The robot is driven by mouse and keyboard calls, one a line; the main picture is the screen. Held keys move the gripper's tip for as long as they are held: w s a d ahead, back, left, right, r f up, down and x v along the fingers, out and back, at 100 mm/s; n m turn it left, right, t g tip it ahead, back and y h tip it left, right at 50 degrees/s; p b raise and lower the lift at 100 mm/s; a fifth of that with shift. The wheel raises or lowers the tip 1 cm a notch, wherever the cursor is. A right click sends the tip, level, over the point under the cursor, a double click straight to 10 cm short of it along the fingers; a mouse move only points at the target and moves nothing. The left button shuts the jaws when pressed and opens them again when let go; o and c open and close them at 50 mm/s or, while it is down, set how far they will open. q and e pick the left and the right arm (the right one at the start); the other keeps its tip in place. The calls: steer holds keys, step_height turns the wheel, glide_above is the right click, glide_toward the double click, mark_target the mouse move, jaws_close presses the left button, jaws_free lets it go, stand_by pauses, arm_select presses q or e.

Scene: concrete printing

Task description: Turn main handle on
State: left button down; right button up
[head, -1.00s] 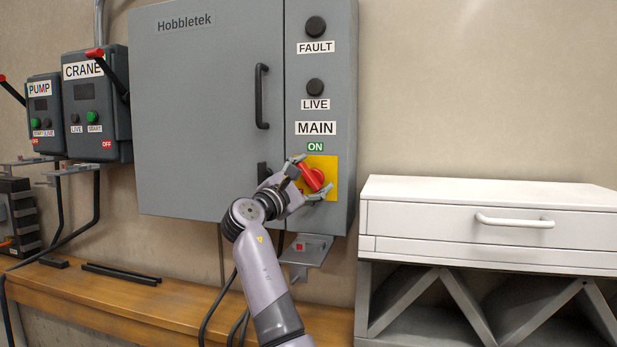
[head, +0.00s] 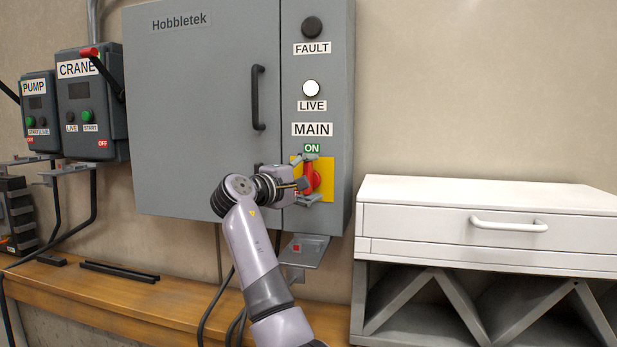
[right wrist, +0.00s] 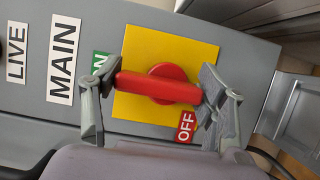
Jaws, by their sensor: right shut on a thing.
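The red main handle (head: 311,178) sits on a yellow plate (head: 328,178) under the MAIN and ON labels of the grey cabinet (head: 195,120). The handle stands upright, with its end towards the ON label. My right gripper (head: 306,180) is at the handle. In the right wrist view the fingers are at the two ends of the red handle (right wrist: 158,87), one by the partly hidden ON label (right wrist: 103,68), one by the OFF label (right wrist: 186,127). The LIVE lamp (head: 311,88) glows white; the FAULT lamp (head: 312,27) is dark. My left gripper is not in view.
The CRANE box (head: 91,105) and PUMP box (head: 39,112) hang at the left. A white drawer unit (head: 420,219) stands at the right. A small metal bracket (head: 306,250) juts out under the cabinet. A wooden bench (head: 150,295) runs below.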

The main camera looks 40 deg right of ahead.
steer(key=shift+f, duration=0.1)
stand_by(0.3)
steer(key=o, duration=1.1)
steer(key=shift+o, duration=0.2)
steer(key=v, duration=1.2)
